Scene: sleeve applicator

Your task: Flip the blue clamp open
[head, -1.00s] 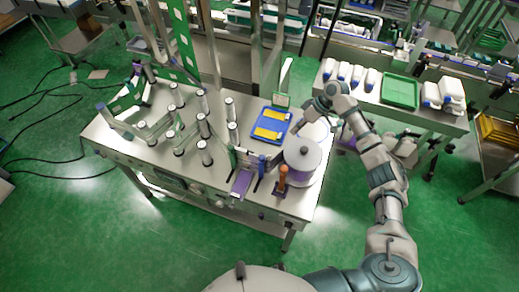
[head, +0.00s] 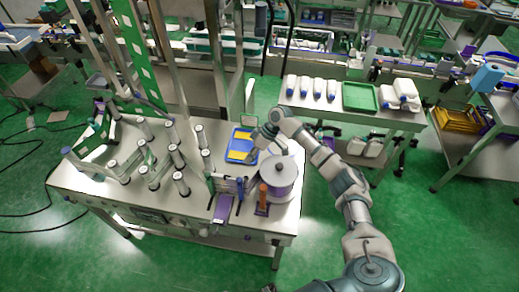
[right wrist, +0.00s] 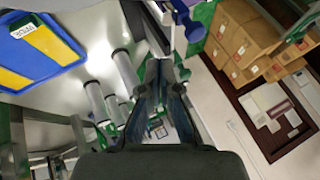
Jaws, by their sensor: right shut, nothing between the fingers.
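The blue clamp (head: 240,186) looks like a small upright blue lever beside a purple plate (head: 223,207) at the front of the applicator bench. It is small, and I cannot tell its exact position. My right gripper (head: 250,157) is over the bench by the blue tray, behind the clamp and apart from it. In the right wrist view my right gripper's fingers (right wrist: 163,85) are together with nothing between them. A blue part with a round end (right wrist: 190,22) shows above the fingertips there, perhaps the clamp. My left gripper is not in view.
A blue tray (head: 235,157) with yellow pieces lies behind the clamp. A large round spool (head: 280,180) and an orange-brown handle (head: 263,196) stand right of it. Several upright rollers (head: 181,184) stand to the left. A side table holds a green tray (head: 360,97) and white bottles.

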